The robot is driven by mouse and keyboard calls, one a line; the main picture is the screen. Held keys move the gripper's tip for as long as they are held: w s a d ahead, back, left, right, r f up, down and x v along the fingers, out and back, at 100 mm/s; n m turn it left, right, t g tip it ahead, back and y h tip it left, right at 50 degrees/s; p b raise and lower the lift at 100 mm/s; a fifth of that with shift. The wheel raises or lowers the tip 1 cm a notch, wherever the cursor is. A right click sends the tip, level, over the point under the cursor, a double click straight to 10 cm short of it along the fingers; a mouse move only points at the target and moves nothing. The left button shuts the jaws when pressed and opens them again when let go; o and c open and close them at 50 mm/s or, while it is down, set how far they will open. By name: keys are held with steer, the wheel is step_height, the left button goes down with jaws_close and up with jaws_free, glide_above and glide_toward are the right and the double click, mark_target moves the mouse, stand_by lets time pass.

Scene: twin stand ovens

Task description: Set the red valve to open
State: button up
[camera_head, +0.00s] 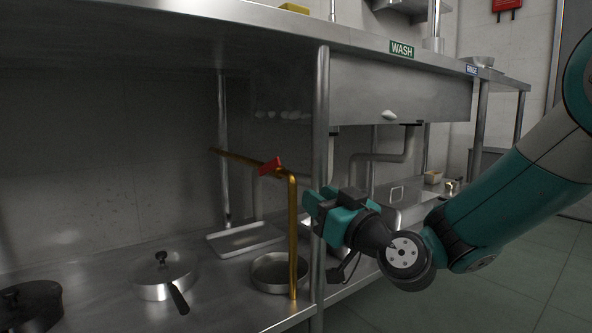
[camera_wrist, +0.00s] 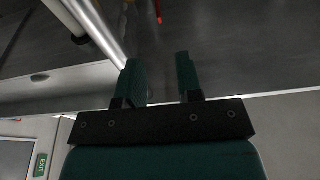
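The red valve handle (camera_head: 270,166) sits on a brass pipe (camera_head: 293,235) under the steel counter. The pipe runs in from the back, then bends down to the lower shelf. The handle is short and tilted; I cannot tell surely whether it lies along or across the pipe. My gripper (camera_head: 312,203) is right of and below the handle, near the counter's front leg, apart from the valve. In the wrist view my gripper (camera_wrist: 160,75) has its two green fingers apart with nothing between them. A red piece, likely the valve handle (camera_wrist: 159,12), shows at the top edge.
The counter leg (camera_head: 320,140) stands close beside my gripper. On the lower shelf are a round pan (camera_head: 268,272), a lidded pan (camera_head: 160,275), a flat tray (camera_head: 245,239) and a dark pot (camera_head: 32,305). Sink drain pipes (camera_head: 408,150) hang behind to the right. Open floor lies at right.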

steer(key=shift+g+h, duration=0.9)
steer(key=r+p, duration=0.1)
steer(key=p, duration=0.5)
steer(key=r+p, duration=0.1)
steer(key=p, duration=0.5)
steer(key=r+p, duration=0.2)
steer(key=p, duration=0.4)
steer(key=shift+s+d+r, duration=0.1)
steer(key=shift+s+d, duration=0.2)
steer(key=shift+d, duration=0.05)
steer(key=shift+p, duration=0.4)
steer(key=p, duration=1.3)
glide_toward(275, 164)
steer(key=p+x, duration=0.1)
steer(key=x, duration=0.9)
steer(key=shift+w+p, duration=0.15)
steer(key=shift+p, duration=0.15)
steer(key=shift+w+a, duration=0.25)
steer(key=shift+w, duration=0.25)
